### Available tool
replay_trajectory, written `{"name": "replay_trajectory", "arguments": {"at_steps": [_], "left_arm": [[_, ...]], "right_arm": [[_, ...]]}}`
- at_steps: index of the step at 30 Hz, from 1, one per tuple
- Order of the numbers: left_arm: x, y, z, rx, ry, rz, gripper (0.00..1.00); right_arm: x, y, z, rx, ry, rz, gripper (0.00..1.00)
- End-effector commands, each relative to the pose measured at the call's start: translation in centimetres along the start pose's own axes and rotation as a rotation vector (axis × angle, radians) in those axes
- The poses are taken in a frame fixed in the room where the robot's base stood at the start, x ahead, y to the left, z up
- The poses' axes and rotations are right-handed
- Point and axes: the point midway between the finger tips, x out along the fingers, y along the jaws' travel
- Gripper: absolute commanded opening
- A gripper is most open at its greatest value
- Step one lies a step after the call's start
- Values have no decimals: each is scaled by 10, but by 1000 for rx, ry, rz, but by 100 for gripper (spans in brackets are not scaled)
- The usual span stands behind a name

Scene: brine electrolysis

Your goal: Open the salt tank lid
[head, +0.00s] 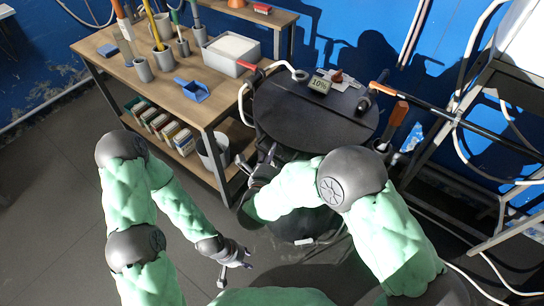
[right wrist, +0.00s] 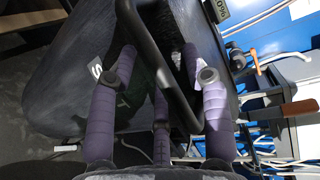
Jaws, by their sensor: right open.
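The salt tank's round black lid (head: 312,112) lies flat on top of the tank in the head view. A "10%" label sits near its far edge. My right gripper (head: 262,164) is at the tank's near left side, low beside the lid. In the right wrist view its purple fingers (right wrist: 166,72) are spread, with a dark bent bar (right wrist: 160,62) passing between them; I cannot tell if they touch it. The dark tank side (right wrist: 68,85) fills the left there. My left gripper (head: 235,264) hangs over the floor, fingers apart, empty. My right forearm hides the tank's near side.
A metal frame (head: 470,110) with pipes and hoses stands right. Floor at lower left is clear.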

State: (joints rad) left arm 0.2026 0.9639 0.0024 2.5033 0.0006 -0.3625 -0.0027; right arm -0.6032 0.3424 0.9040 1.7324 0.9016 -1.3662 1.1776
Motion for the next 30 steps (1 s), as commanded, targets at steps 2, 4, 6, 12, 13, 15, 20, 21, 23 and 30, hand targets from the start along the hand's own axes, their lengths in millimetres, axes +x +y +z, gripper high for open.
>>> {"name": "replay_trajectory", "arguments": {"at_steps": [2,4,6,12,13,15,20,21,23,30], "left_arm": [[0,0,0,0,0,0,40],[0,0,0,0,0,0,40],[0,0,0,0,0,0,40],[0,0,0,0,0,0,40],[0,0,0,0,0,0,40],[0,0,0,0,0,0,40],[-4,1,0,0,0,0,40],[-6,2,0,0,0,0,40],[-10,4,0,0,0,0,40],[-38,14,1,0,0,0,40]], "right_arm": [[0,0,0,0,0,0,49],[0,0,0,0,0,0,49],[0,0,0,0,0,0,34],[0,0,0,1,0,0,0],[0,0,0,0,0,0,0],[0,0,0,1,0,0,0],[-1,-4,0,4,0,7,0],[-2,-7,1,7,0,11,0],[-2,-11,1,11,-1,22,0],[-8,-38,3,44,0,94,0]]}}
